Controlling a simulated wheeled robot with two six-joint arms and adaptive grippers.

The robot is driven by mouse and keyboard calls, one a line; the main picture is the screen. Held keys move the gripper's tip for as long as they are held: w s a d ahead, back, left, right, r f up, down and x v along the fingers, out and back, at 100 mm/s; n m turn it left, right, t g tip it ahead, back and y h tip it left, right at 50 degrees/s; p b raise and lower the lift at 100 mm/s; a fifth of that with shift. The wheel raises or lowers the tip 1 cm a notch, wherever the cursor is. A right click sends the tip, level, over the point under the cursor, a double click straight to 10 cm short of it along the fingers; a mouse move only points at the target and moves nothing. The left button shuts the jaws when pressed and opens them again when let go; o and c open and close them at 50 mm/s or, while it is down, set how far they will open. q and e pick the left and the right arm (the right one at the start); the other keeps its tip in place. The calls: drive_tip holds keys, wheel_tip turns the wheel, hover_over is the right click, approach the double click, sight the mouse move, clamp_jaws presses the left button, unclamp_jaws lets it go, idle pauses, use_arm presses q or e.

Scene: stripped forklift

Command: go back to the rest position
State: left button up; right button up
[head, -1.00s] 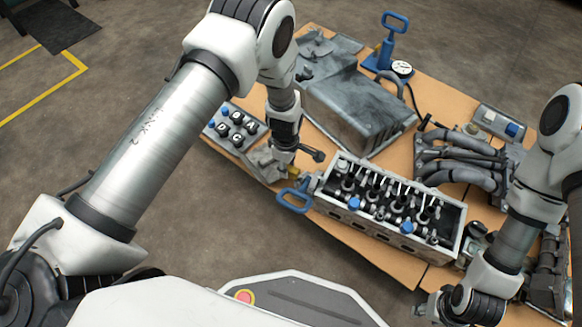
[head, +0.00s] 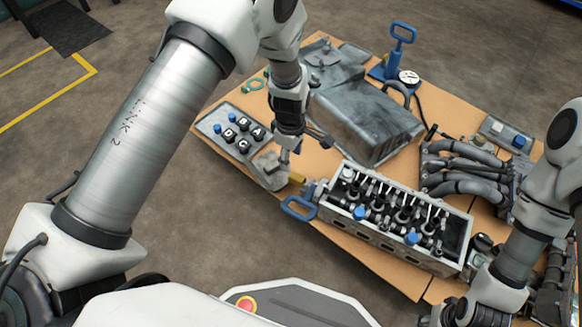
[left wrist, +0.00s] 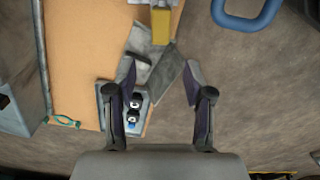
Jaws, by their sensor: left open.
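My left gripper (head: 294,148) hangs above the table's near left edge, between the lettered tray and the engine block. In the left wrist view its two fingers (left wrist: 159,76) are spread with nothing between them. Below them lie a grey metal piece (left wrist: 166,84) and part of the lettered tray (left wrist: 142,116). My right gripper (head: 450,314) is low at the right edge of the head view, partly cut off, and its jaws cannot be made out.
A grey cover (head: 365,115), blue jack (head: 402,45) and pipe manifold (head: 465,168) stand behind. A green ring (head: 254,85) lies at the far left. Floor is open in front.

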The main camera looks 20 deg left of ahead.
use_arm(q)
wheel_tip(320, 180, up, 3)
drive_tip(key=shift+r, duration=0.1)
idle(0.4)
